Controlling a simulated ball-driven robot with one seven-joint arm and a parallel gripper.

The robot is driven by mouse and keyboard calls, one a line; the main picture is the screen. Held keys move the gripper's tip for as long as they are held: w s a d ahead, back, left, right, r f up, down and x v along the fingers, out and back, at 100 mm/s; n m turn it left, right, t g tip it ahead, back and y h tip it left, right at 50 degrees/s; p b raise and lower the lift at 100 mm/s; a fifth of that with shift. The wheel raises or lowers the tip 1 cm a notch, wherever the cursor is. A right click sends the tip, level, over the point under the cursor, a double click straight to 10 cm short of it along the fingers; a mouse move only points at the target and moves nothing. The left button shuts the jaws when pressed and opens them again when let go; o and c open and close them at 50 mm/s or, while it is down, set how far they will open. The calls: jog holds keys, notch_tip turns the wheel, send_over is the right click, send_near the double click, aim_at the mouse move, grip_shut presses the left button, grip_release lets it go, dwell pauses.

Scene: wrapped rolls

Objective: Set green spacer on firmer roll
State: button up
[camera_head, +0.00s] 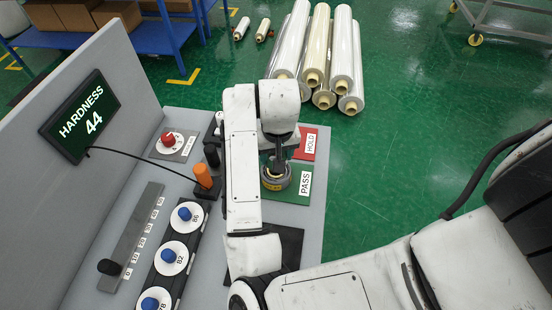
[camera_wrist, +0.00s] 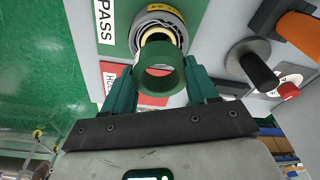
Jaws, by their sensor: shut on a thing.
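My gripper (camera_wrist: 161,80) is shut on the green spacer (camera_wrist: 158,82), a short hollow ring, in the wrist view. The spacer overlaps the grey wrapped roll (camera_wrist: 176,25), whose pale core shows partly behind it. I cannot tell if they touch. The roll has a yellow label and stands on the green PASS pad (camera_wrist: 118,38). In the head view my gripper (camera_head: 277,163) points down over this roll (camera_head: 275,183) on the PASS pad (camera_head: 288,197); the spacer is not clear there. The red HOLD pad (camera_head: 308,135) is behind, and no roll shows on its visible part.
A display (camera_head: 81,117) reads HARDNESS 44. An orange-handled probe (camera_head: 203,174) with a cable, a black-knobbed slider (camera_head: 109,267) and several blue-knobbed dials (camera_head: 185,214) are on the bench's left. Large wrapped rolls (camera_head: 316,60) lie on the floor beyond.

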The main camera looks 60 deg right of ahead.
jog(key=shift+f, duration=1.45)
jog(key=shift+f+b, duration=0.4)
jog(key=shift+f, duration=0.1)
jog(key=o, duration=1)
jog(key=shift+o, duration=0.2)
